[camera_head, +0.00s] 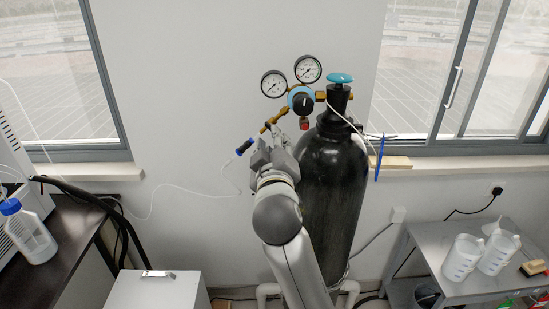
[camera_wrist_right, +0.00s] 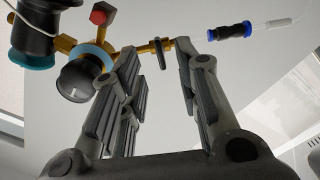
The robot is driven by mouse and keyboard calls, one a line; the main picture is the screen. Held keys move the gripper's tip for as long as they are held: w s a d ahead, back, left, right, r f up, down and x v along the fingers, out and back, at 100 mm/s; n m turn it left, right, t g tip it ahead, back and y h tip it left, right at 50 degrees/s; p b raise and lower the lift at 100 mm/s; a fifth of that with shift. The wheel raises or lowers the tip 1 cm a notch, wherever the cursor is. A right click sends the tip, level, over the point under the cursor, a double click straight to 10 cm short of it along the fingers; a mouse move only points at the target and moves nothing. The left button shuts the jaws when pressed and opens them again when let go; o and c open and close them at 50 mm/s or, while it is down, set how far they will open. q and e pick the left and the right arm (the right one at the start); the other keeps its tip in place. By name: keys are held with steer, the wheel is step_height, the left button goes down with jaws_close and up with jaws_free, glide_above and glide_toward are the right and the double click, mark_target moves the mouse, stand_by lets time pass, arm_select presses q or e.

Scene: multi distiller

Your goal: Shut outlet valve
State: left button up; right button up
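The black gas cylinder (camera_head: 333,190) stands upright against the wall with a brass regulator (camera_head: 302,98) and two round gauges at its top. A brass outlet pipe (camera_head: 270,124) runs down-left from the regulator to a blue and black hose connector (camera_head: 244,147). The outlet valve's small dark lever (camera_wrist_right: 160,53) sits on this pipe in the wrist view, crosswise to it. My right gripper (camera_head: 271,143) is just below the pipe. In the wrist view the right gripper (camera_wrist_right: 157,62) is open, and the lever appears between its fingertips; contact cannot be told. My left gripper is out of view.
The regulator's black knob (camera_wrist_right: 76,80) and red part (camera_wrist_right: 102,13) are close left of the fingers. A thin white hose (camera_head: 190,190) hangs from the connector. A metal table (camera_head: 450,290) with plastic jugs stands right, a dark bench (camera_head: 70,235) left.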

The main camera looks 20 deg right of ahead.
steer(key=v, duration=0.6)
stand_by(0.3)
